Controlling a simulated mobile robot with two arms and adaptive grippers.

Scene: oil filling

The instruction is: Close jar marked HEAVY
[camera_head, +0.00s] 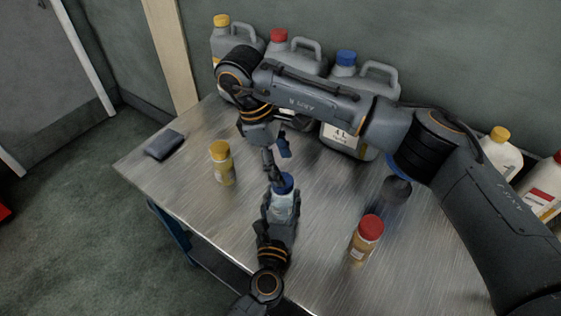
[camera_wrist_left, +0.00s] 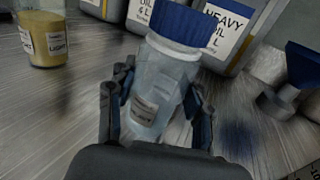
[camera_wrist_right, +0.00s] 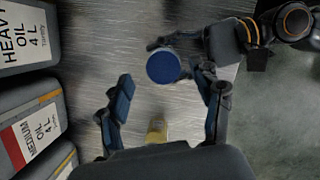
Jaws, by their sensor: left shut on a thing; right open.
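A clear jar with a pale label (camera_wrist_left: 150,105) and a blue lid (camera_wrist_left: 183,20) is held between the fingers of my left gripper (camera_wrist_left: 162,98). In the head view the jar (camera_head: 280,207) is above the metal table, with its blue lid (camera_head: 283,182) on top. Its label is too blurred to read. My right gripper (camera_head: 276,158) is open and empty just above the lid. In the right wrist view the blue lid (camera_wrist_right: 163,67) lies ahead, between the spread fingers of my right gripper (camera_wrist_right: 166,88) and apart from them. I cannot tell whether the lid is tight.
A yellow-lidded LIGHT jar (camera_head: 222,163) stands left on the table (camera_head: 310,262). A red-lidded jar (camera_head: 366,238) stands right. A dark flat item (camera_head: 164,145) lies far left. Several oil canisters line the back, including the blue-capped HEAVY one (camera_head: 346,140), partly behind my right arm.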

